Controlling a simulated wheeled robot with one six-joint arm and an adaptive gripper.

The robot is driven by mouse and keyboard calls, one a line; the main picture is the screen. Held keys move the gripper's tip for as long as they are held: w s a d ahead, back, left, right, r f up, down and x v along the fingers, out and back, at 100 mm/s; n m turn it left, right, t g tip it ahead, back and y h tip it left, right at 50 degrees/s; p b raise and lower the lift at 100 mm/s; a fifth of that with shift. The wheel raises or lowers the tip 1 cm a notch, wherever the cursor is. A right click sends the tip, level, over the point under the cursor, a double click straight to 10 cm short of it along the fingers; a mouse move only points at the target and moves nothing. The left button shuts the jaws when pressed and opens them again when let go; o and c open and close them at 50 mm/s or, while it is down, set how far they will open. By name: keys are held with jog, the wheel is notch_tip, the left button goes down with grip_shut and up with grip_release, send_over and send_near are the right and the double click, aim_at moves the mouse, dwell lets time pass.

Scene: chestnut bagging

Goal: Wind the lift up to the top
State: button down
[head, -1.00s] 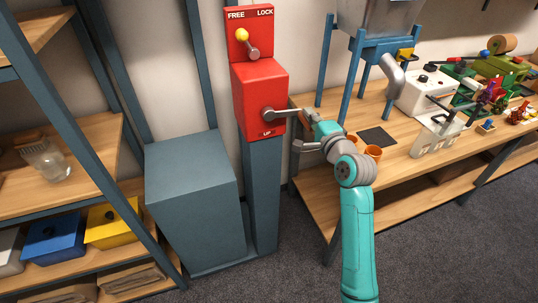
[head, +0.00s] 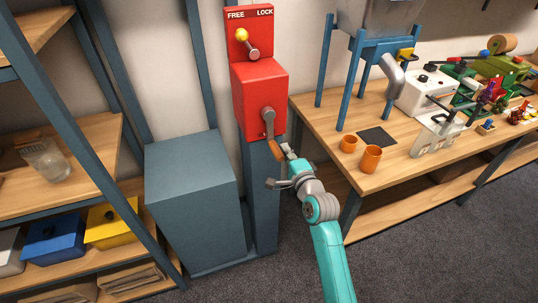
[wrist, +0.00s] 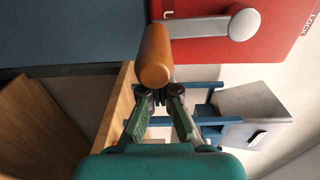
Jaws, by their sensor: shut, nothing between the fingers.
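The red winch box (head: 258,95) sits on a blue-grey post (head: 265,200), with "UP" marked near its crank in the earlier head view. Its grey crank arm (head: 268,123) points down, ending in an orange-brown handle (head: 274,147). Above, a red plate marked FREE and LOCK carries a lever with a yellow knob (head: 242,34), which leans toward FREE. My gripper (head: 286,152) is at the handle from the lower right. In the wrist view my gripper (wrist: 161,93) is shut with its fingertips right at the handle's end (wrist: 155,60); whether they touch it I cannot tell.
A large blue-grey block (head: 190,190) stands left of the post. A wooden workbench (head: 325,120) with orange cups (head: 371,158) and a blue-legged hopper stand (head: 375,50) is at the right. A shelf rack (head: 75,130) with bins is at the left. Carpet floor is clear in front.

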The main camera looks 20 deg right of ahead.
jog(key=s, duration=1.2)
jog(key=shift+d, duration=0.3)
dwell(0.5)
dwell(0.4)
jog(key=s+a+f+n+g, duration=0.1)
jog(key=s+a+f+n, duration=0.15)
jog(key=s, duration=0.45)
jog(key=s+a+f+n+h, duration=0.1)
jog(key=s+f+n, duration=0.1)
jog(key=s+f, duration=0.35)
jog(key=s+a+f+n+g, duration=0.1)
jog(key=s+a+f+n, duration=0.15)
jog(key=s, duration=0.65)
jog(key=s+a+r+n, duration=0.1)
jog(key=s+n, duration=0.4)
jog(key=s, duration=0.5)
jog(key=s+a+r+n+g+y, duration=0.1)
jog(key=s+r+n, duration=0.2)
jog(key=s+n, duration=0.3)
jog(key=v, duration=0.4)
jog(key=shift+s+a, duration=0.15)
jog(key=shift+a, duration=0.2)
